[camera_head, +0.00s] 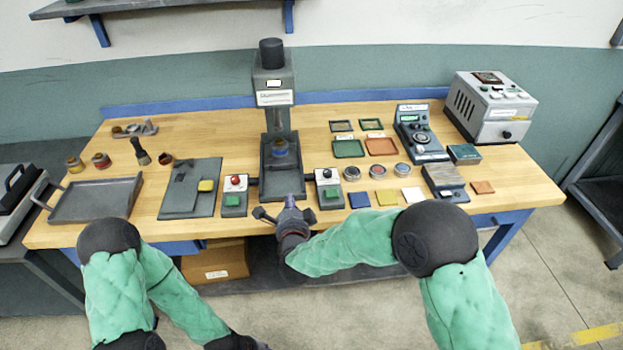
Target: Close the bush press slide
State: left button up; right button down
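The bush press (273,90) stands at the middle back of the bench, a dark upright column with a labelled head. Its dark grey slide tray (282,182) lies in front of the column, toward the bench's front edge. My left gripper (238,342) is low at the bottom edge, away from the bench, mostly cut off.
Button boxes with a red button (235,181) and a green button (331,193) flank the slide. A grey tray (97,200) and a plate with a yellow block (207,186) are left. Dishes, coloured tiles and a grey instrument (490,105) are right. Below the bench is a cardboard box (215,262).

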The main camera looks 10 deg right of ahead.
aim_at(287, 169)
jog(key=shift+w+f, duration=0.1)
jog(key=shift+w, duration=0.2)
jog(key=b+x, duration=0.3)
jog(key=x, duration=1)
jog(key=shift+w+b, duration=0.25)
jog(key=shift+b, duration=0.05)
jog(key=shift+b+x, duration=0.4)
jog(key=shift+x, duration=0.85)
jog(key=shift+w+r, duration=0.1)
jog(key=shift+r, duration=0.25)
jog(key=shift+d+r, duration=0.1)
